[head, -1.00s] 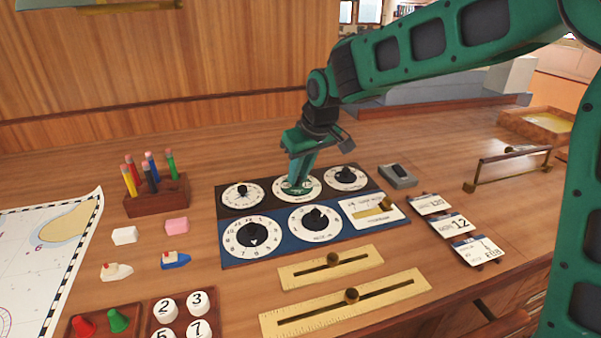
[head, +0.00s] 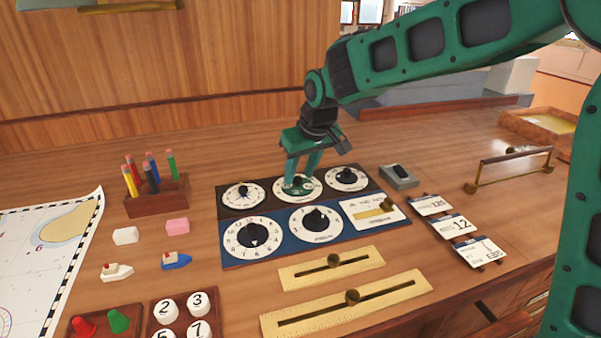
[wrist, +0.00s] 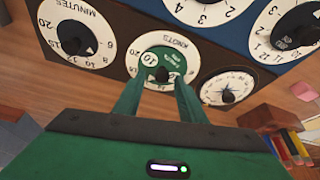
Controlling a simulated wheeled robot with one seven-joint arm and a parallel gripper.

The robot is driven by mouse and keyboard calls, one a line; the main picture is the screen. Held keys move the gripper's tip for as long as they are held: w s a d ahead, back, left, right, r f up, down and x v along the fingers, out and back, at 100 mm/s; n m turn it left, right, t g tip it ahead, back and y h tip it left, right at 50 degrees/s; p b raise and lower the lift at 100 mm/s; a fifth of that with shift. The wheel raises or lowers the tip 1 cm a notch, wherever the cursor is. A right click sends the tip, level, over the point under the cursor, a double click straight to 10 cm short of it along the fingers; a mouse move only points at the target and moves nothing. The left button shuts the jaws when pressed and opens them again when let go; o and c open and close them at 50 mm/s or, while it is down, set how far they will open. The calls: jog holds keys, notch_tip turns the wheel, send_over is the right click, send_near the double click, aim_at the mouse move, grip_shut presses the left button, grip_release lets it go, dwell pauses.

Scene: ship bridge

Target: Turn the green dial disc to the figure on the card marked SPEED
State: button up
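The green dial disc (wrist: 178,62), with a black knob at its centre, sits inside a white ring marked KNOTS (wrist: 147,43). In the head view this dial is the middle one of the panel's back row, partly hidden by my fingers. My gripper (head: 302,182) points down over it. In the wrist view my gripper (wrist: 161,82) has its two fingers apart, one either side of the knob, with a gap showing. The figure the disc points to is unclear. Three cards lie right of the panel: one reading 120 (head: 431,205), one 12 (head: 452,224), one lettered (head: 480,252). Their small headings are unreadable.
Neighbouring dials stand close on both sides (head: 243,195) (head: 347,179) and in front (head: 315,223). Two brass sliders (head: 331,267) (head: 346,301) lie in front of the panel. A pencil block (head: 157,196) stands left, and a small grey switch box (head: 398,177) right.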

jog(key=shift+r, duration=0.1)
jog(key=v, duration=1)
jog(key=shift+r, duration=0.25)
jog(key=shift+s+d, duration=0.1)
